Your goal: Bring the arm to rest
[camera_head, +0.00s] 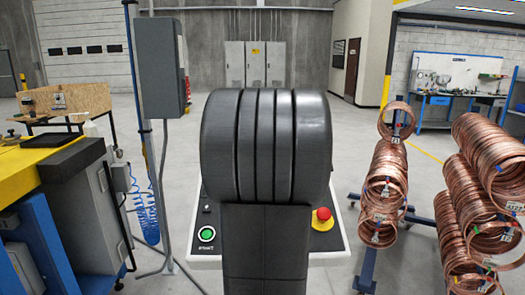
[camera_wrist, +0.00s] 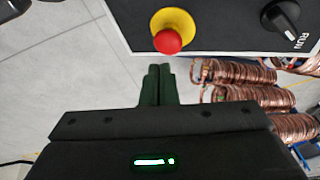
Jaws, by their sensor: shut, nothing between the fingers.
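My gripper (camera_wrist: 159,72) shows in the wrist view as two dark fingers side by side, shut with nothing between them. It is clear of the copper coils, which lie to its right in that picture. In the head view a large black ribbed part of my arm (camera_head: 266,145) stands upright in the middle. My gripper cannot be made out there.
Copper tube coils (camera_head: 386,180) hang on a blue wheeled rack (camera_head: 368,268) at right, with more coils (camera_head: 492,150) further right; coils (camera_wrist: 240,72) also show in the wrist view. A yellow-topped workbench (camera_head: 35,165) and a grey post-mounted box (camera_head: 158,68) stand at left.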

